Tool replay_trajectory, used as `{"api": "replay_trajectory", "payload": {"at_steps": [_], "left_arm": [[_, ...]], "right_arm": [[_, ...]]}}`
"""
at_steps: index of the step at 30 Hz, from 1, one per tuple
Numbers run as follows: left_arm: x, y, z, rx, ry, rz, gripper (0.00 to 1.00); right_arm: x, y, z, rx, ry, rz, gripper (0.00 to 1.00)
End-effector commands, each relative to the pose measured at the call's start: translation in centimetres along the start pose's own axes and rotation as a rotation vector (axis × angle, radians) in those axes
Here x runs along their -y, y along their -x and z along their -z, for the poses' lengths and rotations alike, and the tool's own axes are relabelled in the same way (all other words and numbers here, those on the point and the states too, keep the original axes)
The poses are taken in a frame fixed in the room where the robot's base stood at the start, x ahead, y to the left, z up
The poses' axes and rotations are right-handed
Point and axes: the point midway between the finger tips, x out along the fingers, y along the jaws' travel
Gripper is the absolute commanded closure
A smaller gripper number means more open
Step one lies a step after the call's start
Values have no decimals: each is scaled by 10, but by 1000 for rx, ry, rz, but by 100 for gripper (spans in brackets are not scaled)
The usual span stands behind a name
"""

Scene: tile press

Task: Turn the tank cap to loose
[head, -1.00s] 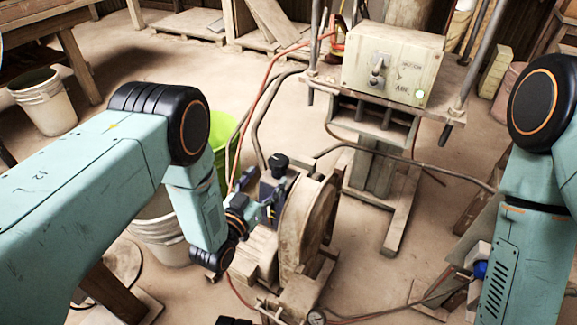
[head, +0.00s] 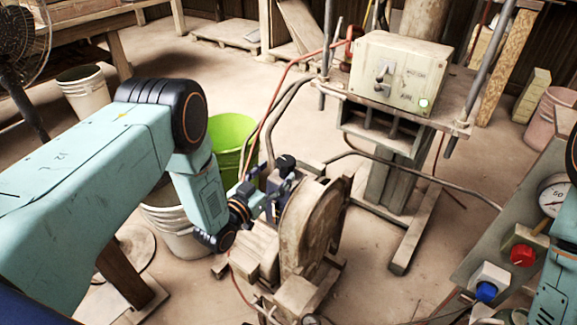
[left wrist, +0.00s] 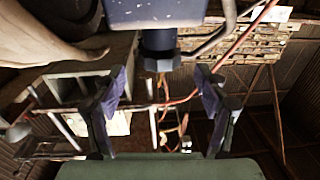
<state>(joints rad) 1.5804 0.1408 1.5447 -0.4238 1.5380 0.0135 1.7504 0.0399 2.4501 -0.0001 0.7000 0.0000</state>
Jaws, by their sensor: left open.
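The tank cap (head: 285,162) is a small black knob on top of a dark blue tank (head: 276,183), beside the round wooden wheel housing. In the left wrist view the picture looks upside down. There the tank (left wrist: 165,12) is at the top, and the dark cap (left wrist: 162,60) points down from it. My left gripper (head: 268,199) is beside the tank, just below the cap in the head view. My right gripper is not in view.
The round wooden housing (head: 312,225) stands close to the right of my left gripper. A green bucket (head: 234,135) and a white bucket (head: 172,228) are behind the left forearm. A switch box (head: 400,72) sits on the press behind. A panel with a red knob (head: 522,255) is at right.

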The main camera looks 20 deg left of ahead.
Motion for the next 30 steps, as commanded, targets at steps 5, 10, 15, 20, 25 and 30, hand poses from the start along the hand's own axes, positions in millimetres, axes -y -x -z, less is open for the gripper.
{"api": "replay_trajectory", "payload": {"at_steps": [5,10,15,20,25,30], "left_arm": [[0,-30,-2,-3,-1,-2,27],[0,-48,-2,-1,-1,-1,27],[-2,-55,-1,0,0,-2,27],[-4,-55,0,0,0,-2,27],[-4,-54,0,0,0,-2,38],[-4,-54,0,0,0,-1,52]], "right_arm": [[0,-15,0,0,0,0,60],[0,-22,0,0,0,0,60],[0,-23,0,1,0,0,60],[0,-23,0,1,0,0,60],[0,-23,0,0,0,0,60],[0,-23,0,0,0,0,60]]}}
